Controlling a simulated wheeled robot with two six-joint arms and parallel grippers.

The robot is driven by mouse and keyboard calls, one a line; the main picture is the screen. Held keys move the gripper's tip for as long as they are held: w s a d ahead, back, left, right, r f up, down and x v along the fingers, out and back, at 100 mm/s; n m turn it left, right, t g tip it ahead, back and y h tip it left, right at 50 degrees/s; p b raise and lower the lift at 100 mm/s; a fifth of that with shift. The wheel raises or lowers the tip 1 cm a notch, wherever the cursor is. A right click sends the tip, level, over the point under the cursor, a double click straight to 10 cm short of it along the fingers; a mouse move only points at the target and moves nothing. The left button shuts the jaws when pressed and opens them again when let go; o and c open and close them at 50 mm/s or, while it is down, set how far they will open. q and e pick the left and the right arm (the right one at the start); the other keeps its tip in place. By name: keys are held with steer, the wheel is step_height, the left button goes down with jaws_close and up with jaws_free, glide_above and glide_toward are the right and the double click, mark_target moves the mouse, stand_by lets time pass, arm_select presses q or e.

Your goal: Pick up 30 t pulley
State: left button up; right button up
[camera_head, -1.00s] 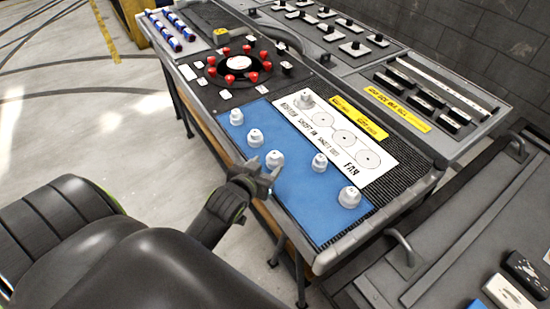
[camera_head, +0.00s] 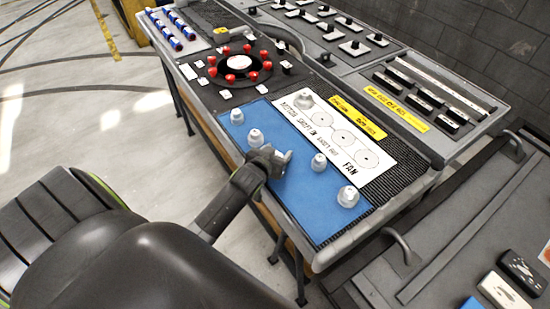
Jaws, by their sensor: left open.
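Several grey-white pulleys stand on a blue mat (camera_head: 290,200) on the workbench: one at the far left (camera_head: 237,117), one beside it (camera_head: 255,138), one right of my gripper (camera_head: 319,163) and a larger one at the near right (camera_head: 348,197). Another pulley (camera_head: 303,98) stands on the white diagram sheet (camera_head: 350,145). I cannot read which is the 30 t one. My left gripper (camera_head: 281,160) is open over the middle of the mat, where it hides a pulley wholly or mostly; I cannot tell whether it touches it. My right gripper is out of view.
A black round holder with red knobs (camera_head: 239,64) is at the bench's back left, with blue-and-white rods (camera_head: 170,30) beyond. Yellow labels (camera_head: 357,118) and black parts lie to the right. A metal handle (camera_head: 400,246) sticks up at the near right.

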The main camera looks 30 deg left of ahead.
arm_select(q)
steer(key=shift+w, duration=0.1)
steer(key=c, duration=1.1)
